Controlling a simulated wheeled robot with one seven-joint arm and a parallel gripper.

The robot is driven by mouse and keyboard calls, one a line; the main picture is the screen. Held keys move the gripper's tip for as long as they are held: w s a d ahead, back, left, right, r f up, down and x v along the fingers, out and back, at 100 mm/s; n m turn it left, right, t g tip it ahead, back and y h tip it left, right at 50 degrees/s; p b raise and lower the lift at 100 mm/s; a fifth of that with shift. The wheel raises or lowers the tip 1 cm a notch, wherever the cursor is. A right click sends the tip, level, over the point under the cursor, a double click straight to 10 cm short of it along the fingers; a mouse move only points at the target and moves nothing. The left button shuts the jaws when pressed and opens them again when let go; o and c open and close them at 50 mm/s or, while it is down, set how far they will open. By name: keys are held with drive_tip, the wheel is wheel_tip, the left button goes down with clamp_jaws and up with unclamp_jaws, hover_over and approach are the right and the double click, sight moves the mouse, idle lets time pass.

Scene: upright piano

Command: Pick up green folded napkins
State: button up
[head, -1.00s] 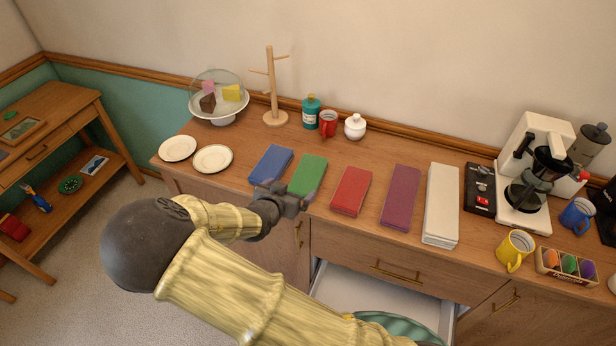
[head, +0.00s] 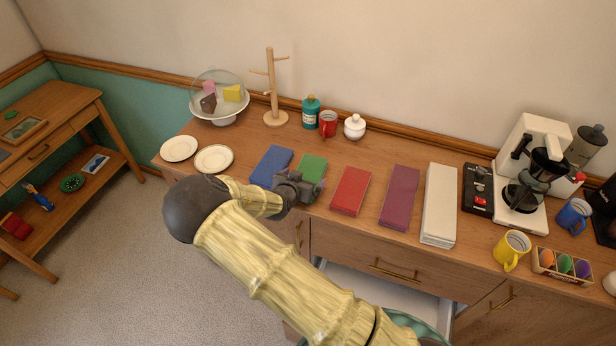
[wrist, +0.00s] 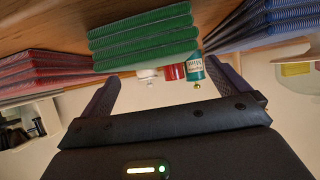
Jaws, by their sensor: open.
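The green folded napkins (head: 313,168) lie in a flat stack on the wooden sideboard, between the blue stack and the red stack. My gripper (head: 302,182) is at the front end of the green stack and hides part of it. In the wrist view, which is turned upside down, the layered edge of the green napkins (wrist: 145,38) lies ahead of my gripper (wrist: 168,85). The two fingers are apart with nothing between them. I cannot tell whether a finger touches the stack.
Blue napkins (head: 270,165) lie close on the left and red napkins (head: 350,191) on the right. Purple (head: 399,196) and white (head: 439,205) stacks lie farther right. A drawer (head: 365,290) is open below.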

sight(308, 173)
drive_tip(key=shift+w+d+f+p, duration=0.15)
drive_tip(key=shift+w+d+p, duration=0.1)
drive_tip(key=shift+w+p, duration=0.25)
drive_tip(key=shift+p+x, duration=0.65)
drive_tip(key=shift+x, duration=1.35)
drive_tip(key=shift+a, duration=0.1)
drive_tip(key=c, duration=1)
wheel_tip(308, 173, up, 10)
drive_tip(key=shift+b, duration=1.25)
